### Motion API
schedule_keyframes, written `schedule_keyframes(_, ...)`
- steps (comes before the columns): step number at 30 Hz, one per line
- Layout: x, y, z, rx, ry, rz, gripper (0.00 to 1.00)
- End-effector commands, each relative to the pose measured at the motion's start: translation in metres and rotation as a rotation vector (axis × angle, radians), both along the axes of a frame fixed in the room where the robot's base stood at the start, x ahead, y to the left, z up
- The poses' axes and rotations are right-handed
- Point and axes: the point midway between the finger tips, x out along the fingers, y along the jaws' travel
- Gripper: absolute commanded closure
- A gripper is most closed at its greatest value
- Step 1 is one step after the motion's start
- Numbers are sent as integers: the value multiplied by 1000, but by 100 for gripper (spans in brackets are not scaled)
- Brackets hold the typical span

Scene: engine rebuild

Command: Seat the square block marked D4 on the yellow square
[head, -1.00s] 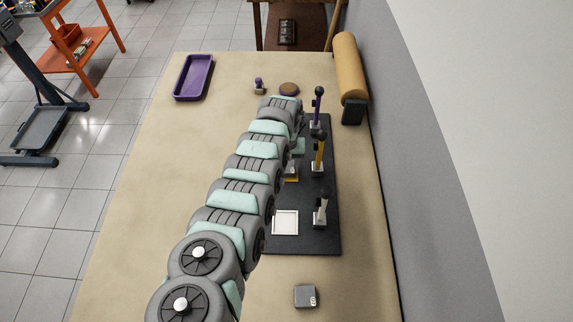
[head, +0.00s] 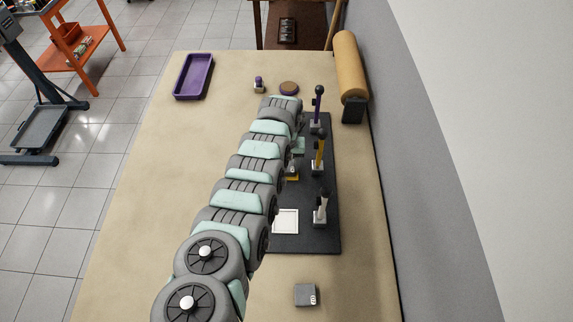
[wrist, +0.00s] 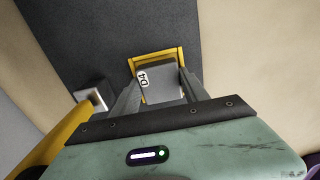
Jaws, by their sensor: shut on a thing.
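The grey square block marked D4 (wrist: 160,84) is between the two fingers of my gripper (wrist: 163,98) in the wrist view, its label at the left edge. The yellow square (wrist: 157,57) is a raised frame on the dark board, showing along the block's far side and near both sides. The block lies within its outline in this view; I cannot tell whether it rests inside or hovers just above. In the head view, the yellow square (head: 292,178) shows only in part beside my arm, which hides most of the gripper.
A loose grey block (head: 305,295) lies in front. A purple tray (head: 193,77) is far left.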

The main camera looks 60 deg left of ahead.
Motion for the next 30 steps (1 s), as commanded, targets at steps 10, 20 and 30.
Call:
schedule_keyframes(10,0,0,-1,1,0,0,100)
schedule_keyframes(20,0,0,-1,1,0,0,28)
schedule_keyframes(30,0,0,-1,0,0,0,22)
